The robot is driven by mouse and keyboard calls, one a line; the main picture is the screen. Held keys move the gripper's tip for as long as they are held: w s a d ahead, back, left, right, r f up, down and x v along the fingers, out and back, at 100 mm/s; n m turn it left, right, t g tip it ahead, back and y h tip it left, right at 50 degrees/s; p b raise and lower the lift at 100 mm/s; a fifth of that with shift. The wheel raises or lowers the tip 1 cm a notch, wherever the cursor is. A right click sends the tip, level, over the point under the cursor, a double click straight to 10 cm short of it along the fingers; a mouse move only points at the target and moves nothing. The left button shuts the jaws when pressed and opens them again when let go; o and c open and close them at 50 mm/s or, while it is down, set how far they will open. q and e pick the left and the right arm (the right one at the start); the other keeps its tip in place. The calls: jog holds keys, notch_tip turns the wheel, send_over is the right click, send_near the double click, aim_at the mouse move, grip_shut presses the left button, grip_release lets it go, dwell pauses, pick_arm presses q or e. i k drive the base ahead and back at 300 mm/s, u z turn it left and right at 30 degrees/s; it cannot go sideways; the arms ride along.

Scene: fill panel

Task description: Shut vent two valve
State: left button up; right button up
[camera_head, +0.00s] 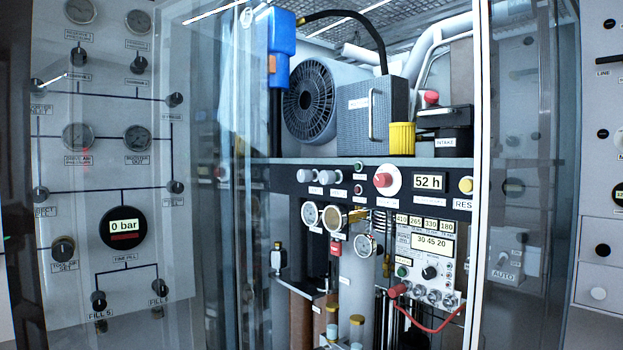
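A grey valve panel (85,225) stands at the left, with dark lines linking several black knobs and gauges. The label text beside most knobs is too small or blurred for me to pick out the vent two valve for certain. A black knob (175,187) sits at the right end of the middle line, with a blurred label under it. Another knob (40,193) sits at the left end of that line. Two lower knobs are the one marked FILL 5 (98,299) and its neighbour (159,287). Neither of my grippers shows in this view.
A round 0 bar display (124,227) is on the left panel. A glass-fronted cabinet in the centre holds a compressor fan (311,101), a control strip with a 52 h display (429,182), gauges and a red hose (430,324). Another panel (600,240) stands at the right.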

aim_at(325, 177)
jog(key=k, duration=0.5)
jog(key=z, duration=0.55)
jog(key=i, duration=0.9)
jog(key=z, duration=0.25)
